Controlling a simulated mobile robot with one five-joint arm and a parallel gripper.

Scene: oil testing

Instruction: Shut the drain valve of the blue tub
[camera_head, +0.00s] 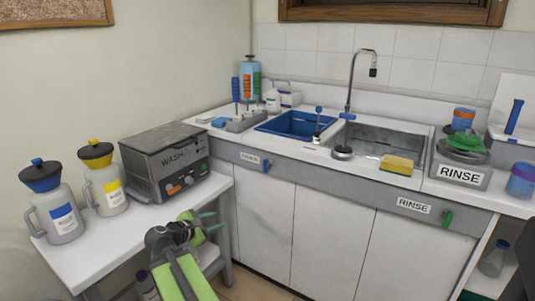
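The blue tub (297,125) is set into the left part of the white counter. On the grey front panel below it, a small blue valve handle (266,167) hangs roughly downward, beside a small label. Whether that valve is open or shut is too small to tell. My gripper (216,221) is at the lower middle left, in front of the side table, with its green fingertips apart and nothing seen between them. In the picture it is left of and below the blue handle, clear of it.
A green handle (447,218) sits by the right RINSE label, below the grey sink (376,141). The WASH machine (165,161) and two jugs (103,178) crowd the left table (120,240). Floor (248,284) shows between that table and the cabinets (320,230).

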